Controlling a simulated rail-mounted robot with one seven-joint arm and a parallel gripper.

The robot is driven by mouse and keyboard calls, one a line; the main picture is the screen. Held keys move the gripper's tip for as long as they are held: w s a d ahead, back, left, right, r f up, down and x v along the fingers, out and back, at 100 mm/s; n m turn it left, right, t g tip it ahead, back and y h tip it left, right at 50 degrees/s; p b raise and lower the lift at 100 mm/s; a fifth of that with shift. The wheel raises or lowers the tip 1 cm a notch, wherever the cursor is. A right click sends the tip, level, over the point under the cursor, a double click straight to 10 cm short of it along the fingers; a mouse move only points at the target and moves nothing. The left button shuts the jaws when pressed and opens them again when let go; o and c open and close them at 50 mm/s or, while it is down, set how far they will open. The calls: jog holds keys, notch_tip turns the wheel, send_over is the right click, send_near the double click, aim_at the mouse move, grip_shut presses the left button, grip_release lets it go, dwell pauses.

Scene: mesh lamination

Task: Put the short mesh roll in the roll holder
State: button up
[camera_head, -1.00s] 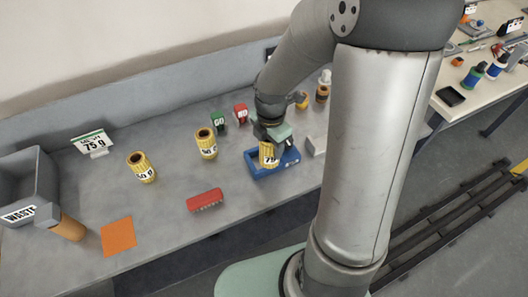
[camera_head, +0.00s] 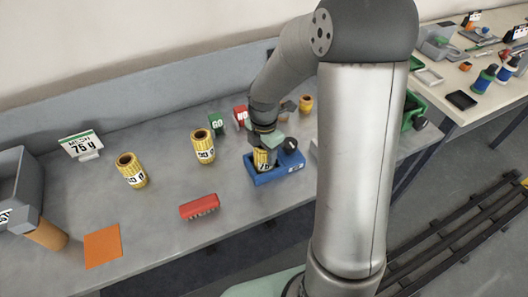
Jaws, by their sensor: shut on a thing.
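My gripper (camera_head: 264,148) is shut on a yellow mesh roll (camera_head: 262,160) with a white label. The roll is upright at the left part of the blue roll holder (camera_head: 284,173), and its lower end seems to be inside it. Whether it rests on the holder's floor cannot be told. Two other yellow rolls stand upright on the bench: one left of the holder (camera_head: 202,149) and one further left (camera_head: 131,172).
A 75 g sign (camera_head: 82,145), green GO block (camera_head: 216,123) and red block (camera_head: 240,115) stand behind. A red brush-like item (camera_head: 199,207), orange square (camera_head: 102,246) and grey waste bin (camera_head: 22,188) lie in front and left. Bare bench lies between.

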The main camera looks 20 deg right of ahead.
jog(key=shift+f, duration=0.1)
jog(key=o, duration=1.2)
notch_tip(320, 180, up, 12)
jog(key=shift+s+a+f+m+t, duration=0.1)
jog(key=shift+s+m, duration=3.2)
jog(key=shift+m, duration=0.5)
jog(key=shift+s+a+r+m+t, duration=0.1)
jog(key=shift+s+m, duration=3.25)
jog(key=shift+m, duration=0.45)
jog(key=shift+s+f+m+t, duration=0.1)
jog(key=shift+s+m, duration=3.2)
jog(key=shift+m, duration=0.5)
